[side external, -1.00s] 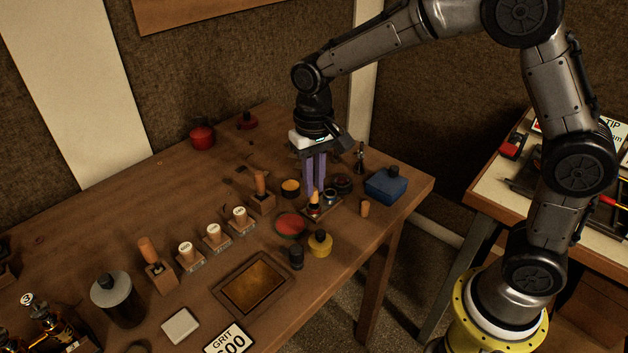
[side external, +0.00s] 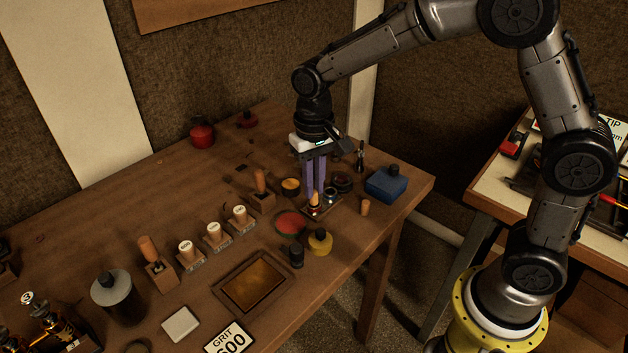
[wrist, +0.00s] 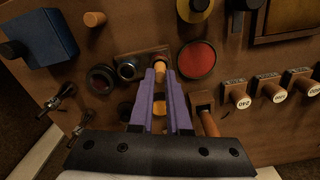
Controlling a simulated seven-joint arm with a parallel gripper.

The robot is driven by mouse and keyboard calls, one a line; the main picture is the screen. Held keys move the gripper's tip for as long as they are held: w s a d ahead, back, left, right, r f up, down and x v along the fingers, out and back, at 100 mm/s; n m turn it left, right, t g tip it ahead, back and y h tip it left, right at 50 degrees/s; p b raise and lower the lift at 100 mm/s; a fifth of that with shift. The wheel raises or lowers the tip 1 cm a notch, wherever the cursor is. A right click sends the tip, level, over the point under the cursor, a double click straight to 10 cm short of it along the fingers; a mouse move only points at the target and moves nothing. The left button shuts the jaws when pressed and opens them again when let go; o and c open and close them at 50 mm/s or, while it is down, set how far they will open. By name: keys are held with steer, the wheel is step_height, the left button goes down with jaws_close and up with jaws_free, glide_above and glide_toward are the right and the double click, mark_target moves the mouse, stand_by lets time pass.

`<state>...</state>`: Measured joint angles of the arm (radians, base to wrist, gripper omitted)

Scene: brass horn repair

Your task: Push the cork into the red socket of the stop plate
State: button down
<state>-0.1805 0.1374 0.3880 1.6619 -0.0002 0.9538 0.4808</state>
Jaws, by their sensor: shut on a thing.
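The cork (side external: 315,199) is a small tan cylinder. It stands upright above the red socket (side external: 314,211) of the stop plate (side external: 331,206). My gripper (side external: 316,192) points down there, its purple fingers shut on the cork. In the wrist view my gripper (wrist: 160,68) has its fingertips together at the cork (wrist: 159,66), at the right end of the stop plate (wrist: 143,57). A metal-rimmed socket (wrist: 127,69) is to its left. The fingers hide part of the red socket, and I cannot tell how deep the cork sits.
A blue box (side external: 386,184) and a loose tan cylinder (side external: 365,208) stand right of the plate. A red-topped dish (side external: 291,223), a yellow pot (side external: 320,241) and a wooden-handled tool (side external: 261,190) are close by on the left and front. Dark round pots (wrist: 101,79) crowd the plate.

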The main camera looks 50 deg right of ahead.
steer(key=shift+f, duration=1)
steer(key=shift+c, duration=2.4)
jaws_free()
steer(key=shift+r, duration=0.15)
steer(key=shift+r, duration=3.4)
